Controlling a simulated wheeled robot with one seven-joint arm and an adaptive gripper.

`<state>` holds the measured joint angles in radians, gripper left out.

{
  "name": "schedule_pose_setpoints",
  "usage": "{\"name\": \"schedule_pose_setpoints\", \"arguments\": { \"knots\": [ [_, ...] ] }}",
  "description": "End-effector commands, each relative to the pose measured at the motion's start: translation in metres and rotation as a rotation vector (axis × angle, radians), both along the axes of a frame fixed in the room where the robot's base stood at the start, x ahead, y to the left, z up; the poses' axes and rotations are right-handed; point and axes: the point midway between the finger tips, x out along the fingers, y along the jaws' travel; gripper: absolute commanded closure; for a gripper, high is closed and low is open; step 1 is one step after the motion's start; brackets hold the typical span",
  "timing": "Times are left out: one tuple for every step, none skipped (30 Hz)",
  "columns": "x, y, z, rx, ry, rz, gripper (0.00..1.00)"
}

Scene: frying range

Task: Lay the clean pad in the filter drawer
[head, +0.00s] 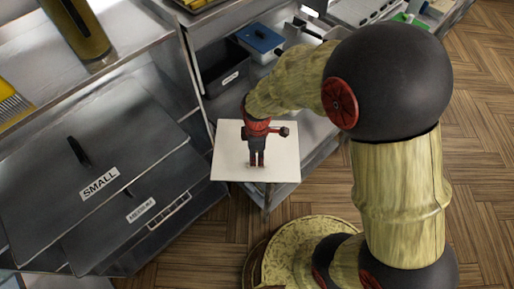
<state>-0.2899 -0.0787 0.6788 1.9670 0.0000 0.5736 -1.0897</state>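A flat white square, which looks like the pad (228,158), is level in the middle of the head view, over the front end of a metal shelf unit. My gripper (257,165) points down over the middle of it, with its fingertips at or just above its surface. The two fingers look close together. I cannot tell whether they pinch the pad or whether it rests on the shelf. I cannot make out a filter drawer for certain.
Grey panels labelled SMALL (130,150) and MEDIUM (165,195) lie at the left. A dark bin (222,82) and a blue-lidded container (262,40) stand behind the pad. A dark yellowish cylinder (80,30) stands top left. Open wooden floor (485,130) is at right.

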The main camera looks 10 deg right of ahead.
Motion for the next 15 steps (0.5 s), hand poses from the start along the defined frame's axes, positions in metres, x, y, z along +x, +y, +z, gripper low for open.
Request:
{"name": "schedule_pose_setpoints", "arguments": {
  "knots": [
    [-0.001, 0.000, -0.007, -0.001, 0.003, 0.002, 0.68],
    [-0.001, 0.000, -0.010, -0.001, 0.003, 0.001, 0.68],
    [-0.001, 0.000, -0.015, -0.001, 0.003, 0.001, 0.68],
    [-0.001, 0.000, -0.017, -0.001, 0.003, 0.001, 0.68],
    [0.000, 0.000, -0.020, 0.000, 0.003, 0.001, 0.68],
    [0.000, 0.000, -0.022, -0.001, 0.001, 0.001, 0.68],
    [0.000, 0.001, -0.024, 0.000, 0.001, 0.000, 0.68],
    [0.000, 0.001, -0.026, 0.000, 0.001, 0.000, 0.68],
    [0.000, 0.001, -0.028, -0.001, 0.001, 0.000, 0.68],
    [0.000, 0.002, -0.032, 0.000, 0.003, 0.000, 0.68],
    [0.000, 0.002, -0.035, -0.001, 0.004, 0.000, 0.68],
    [0.000, 0.003, -0.041, -0.001, 0.004, 0.000, 0.68],
    [0.001, 0.003, -0.045, -0.001, 0.003, 0.000, 0.68],
    [0.001, 0.004, -0.049, -0.001, 0.004, 0.000, 0.68],
    [0.001, 0.005, -0.056, -0.001, 0.004, 0.000, 0.68]
  ]
}}
